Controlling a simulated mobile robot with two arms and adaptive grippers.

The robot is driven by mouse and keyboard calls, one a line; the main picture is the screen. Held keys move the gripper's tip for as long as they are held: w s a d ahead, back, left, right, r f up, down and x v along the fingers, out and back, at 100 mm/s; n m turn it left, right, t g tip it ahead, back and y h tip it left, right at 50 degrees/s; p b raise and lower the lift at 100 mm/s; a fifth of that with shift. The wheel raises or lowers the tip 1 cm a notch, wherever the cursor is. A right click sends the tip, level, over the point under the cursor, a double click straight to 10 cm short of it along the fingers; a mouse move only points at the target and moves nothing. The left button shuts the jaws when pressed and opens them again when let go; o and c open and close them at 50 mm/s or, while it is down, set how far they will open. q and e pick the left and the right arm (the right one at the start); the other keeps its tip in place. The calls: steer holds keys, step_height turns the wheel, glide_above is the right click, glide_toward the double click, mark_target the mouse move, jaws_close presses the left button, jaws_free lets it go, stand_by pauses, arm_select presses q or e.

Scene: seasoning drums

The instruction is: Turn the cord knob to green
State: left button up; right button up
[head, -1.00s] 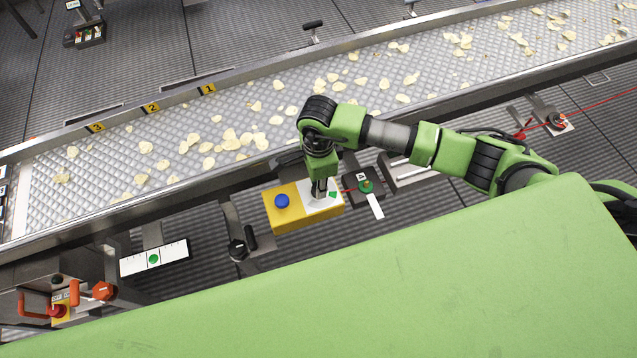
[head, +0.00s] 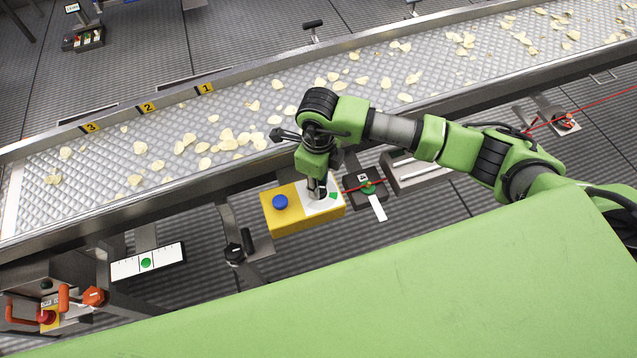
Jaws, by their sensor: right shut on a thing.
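A yellow box (head: 290,223) stands in front of the conveyor, with a blue button (head: 280,202) on its left and a white plate on its right. A dark knob (head: 322,194) sits on the white plate, and a green mark (head: 334,196) shows to its right. My right gripper (head: 318,189) comes down from above and is shut on the knob. The fingers hide most of the knob, so I cannot tell exactly where it points. My left gripper is not in view.
A dark switch box (head: 356,197) with a green part and a red cord (head: 600,102) stands just right of the yellow box. The conveyor (head: 100,205) with chips runs behind. A white gauge strip (head: 124,266) with a green dot is at left.

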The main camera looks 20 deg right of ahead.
stand_by(0.4)
steer(key=o, duration=1.1)
step_height(320, 180, up, 12)
stand_by(0.4)
